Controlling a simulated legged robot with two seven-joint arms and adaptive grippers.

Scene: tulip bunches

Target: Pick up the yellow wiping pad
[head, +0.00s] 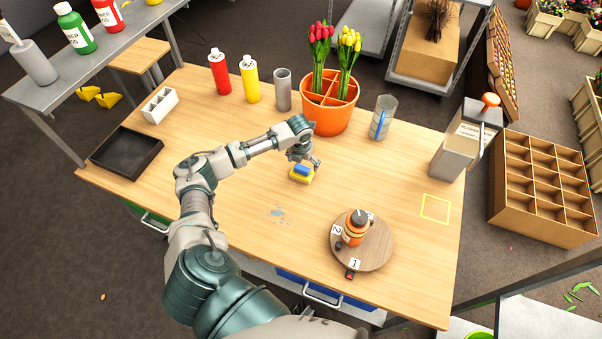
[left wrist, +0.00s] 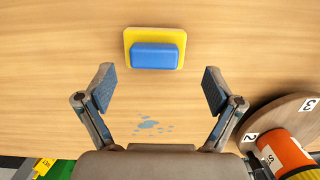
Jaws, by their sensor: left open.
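The wiping pad is a yellow slab (head: 301,177) with a blue block on top. It lies on the wooden table near its middle, in front of the orange pot. In the left wrist view the pad (left wrist: 155,48) lies flat, beyond the fingertips and centred between them. My left gripper (head: 304,163) is above the pad in the head view, pointing down. In the left wrist view its two fingers (left wrist: 158,88) are spread wide with nothing between them. My right gripper is not in view.
A pale blue spill (head: 278,212) lies on the table. The orange pot (head: 328,118) with tulips, a clear beaker (head: 382,120) and bottles stand behind. A yellow square outline (head: 435,209) marks free table at right.

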